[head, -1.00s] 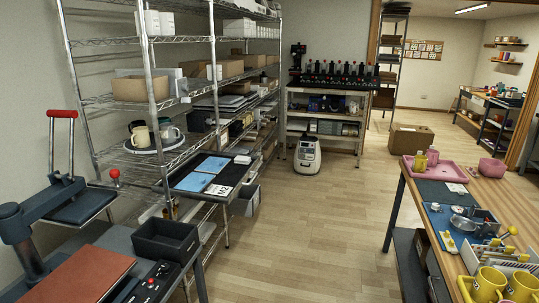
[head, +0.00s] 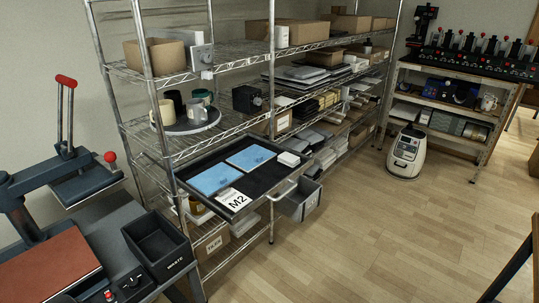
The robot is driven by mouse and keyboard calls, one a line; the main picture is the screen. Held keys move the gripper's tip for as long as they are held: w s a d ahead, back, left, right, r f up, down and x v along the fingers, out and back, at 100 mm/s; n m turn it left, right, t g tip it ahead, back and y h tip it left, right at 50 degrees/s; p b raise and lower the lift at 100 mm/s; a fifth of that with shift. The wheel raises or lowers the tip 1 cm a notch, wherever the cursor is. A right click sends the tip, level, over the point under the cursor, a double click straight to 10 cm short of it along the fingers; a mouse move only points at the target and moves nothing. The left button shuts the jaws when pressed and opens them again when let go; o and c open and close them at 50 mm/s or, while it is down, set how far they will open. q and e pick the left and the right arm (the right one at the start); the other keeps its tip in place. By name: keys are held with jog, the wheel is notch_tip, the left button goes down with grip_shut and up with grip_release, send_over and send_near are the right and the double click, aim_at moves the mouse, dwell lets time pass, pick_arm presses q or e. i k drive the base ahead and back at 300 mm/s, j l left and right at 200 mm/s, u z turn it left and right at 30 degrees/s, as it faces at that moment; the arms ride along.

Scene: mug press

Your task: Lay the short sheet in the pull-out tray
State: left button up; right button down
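The pull-out tray (head: 263,189) is a dark, shallow tray drawn out from the wire shelf rack. Two blue sheets lie in it: a near-left blue sheet (head: 214,180) and a far-right blue sheet (head: 251,158). I cannot tell which of them is shorter, or whether either is the short sheet. A white label marked M2 (head: 235,200) is at the tray's front, and a small white block (head: 289,159) is at its right corner. Neither of my grippers shows in the head view.
A heat press (head: 60,190) and a black bin marked WASTE (head: 157,246) stand on the bench at left. A grey bin (head: 302,199) hangs out below the tray. A white machine (head: 406,152) stands on the floor. The wooden floor in front is clear.

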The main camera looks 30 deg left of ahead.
aim_at(265, 177)
jog(key=i, duration=2)
jog(key=i+u, duration=0.4)
jog(key=i+l+u, duration=0.15)
jog(key=u, duration=0.25)
jog(key=i+l+u, duration=0.25)
jog(key=u, duration=0.7)
jog(key=i+u, duration=0.1)
jog(key=u, duration=0.4)
jog(key=i+u, duration=0.1)
jog(key=u, duration=0.9)
jog(key=i, duration=0.4)
jog(key=j+u, duration=0.05)
